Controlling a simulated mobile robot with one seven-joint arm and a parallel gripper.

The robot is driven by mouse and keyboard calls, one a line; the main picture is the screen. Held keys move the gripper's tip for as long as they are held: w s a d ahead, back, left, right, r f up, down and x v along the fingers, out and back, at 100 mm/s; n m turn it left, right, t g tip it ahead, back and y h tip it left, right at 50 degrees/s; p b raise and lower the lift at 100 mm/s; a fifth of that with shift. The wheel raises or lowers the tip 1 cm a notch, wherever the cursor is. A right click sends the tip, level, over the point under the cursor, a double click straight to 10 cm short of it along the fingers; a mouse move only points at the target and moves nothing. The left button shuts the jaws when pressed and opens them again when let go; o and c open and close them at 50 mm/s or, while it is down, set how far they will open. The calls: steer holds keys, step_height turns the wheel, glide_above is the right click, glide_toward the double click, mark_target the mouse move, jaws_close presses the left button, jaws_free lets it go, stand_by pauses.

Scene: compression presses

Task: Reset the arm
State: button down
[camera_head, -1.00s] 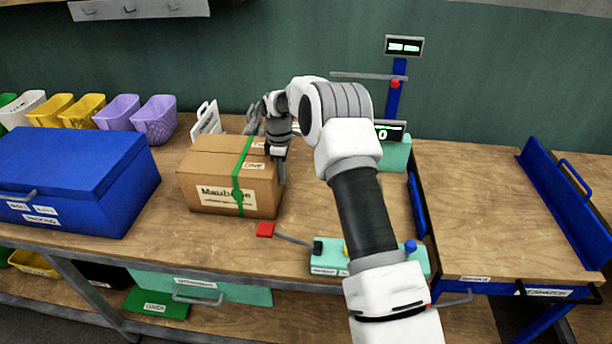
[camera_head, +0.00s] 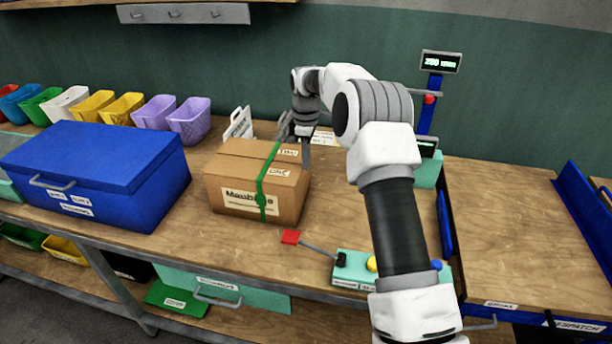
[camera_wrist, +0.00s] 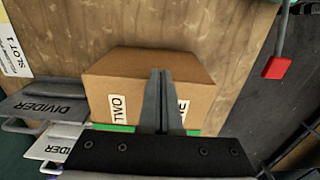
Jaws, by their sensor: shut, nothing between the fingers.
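My gripper (camera_head: 306,166) is shut and empty, pointing down by the right end of a taped cardboard box. In the wrist view its two fingers (camera_wrist: 163,75) are together and cover part of the box. The cardboard box (camera_head: 233,180) stands on the workbench with a green strap around it and a printed label on its front. The box also shows in the wrist view (camera_wrist: 145,66), with a "TWO" label and a second label partly hidden by a finger. I cannot tell whether the fingers touch the box.
A blue lidded case (camera_head: 100,170) stands left of the box. Colored bins (camera_head: 190,122) line the back. A teal control block (camera_head: 352,268) with a red paddle (camera_head: 291,237) lies in front. A blue post with a display (camera_head: 441,62) stands right. Divider plates (camera_wrist: 45,107) show in the wrist view.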

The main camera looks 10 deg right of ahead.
steer(key=s+r+m+t, duration=0.1)
steer(key=s+r, duration=0.3)
steer(key=r, duration=0.6)
steer(key=s+r+m+t, duration=0.15)
steer(key=s+r, duration=0.25)
steer(key=r, duration=0.5)
steer(key=s+r+m, duration=0.4)
steer(key=s+r, duration=0.1)
steer(key=s, duration=0.5)
steer(key=s+f+m+t, duration=0.1)
steer(key=s+f+m, duration=0.1)
steer(key=s, duration=0.9)
steer(key=s+f+m+t, duration=0.2)
steer(key=s+m, duration=0.3)
steer(key=s, duration=0.7)
steer(key=shift+s+d+f+p, duration=0.15)
steer(key=shift+d+f+p, duration=0.25)
steer(key=shift+f, duration=0.15)
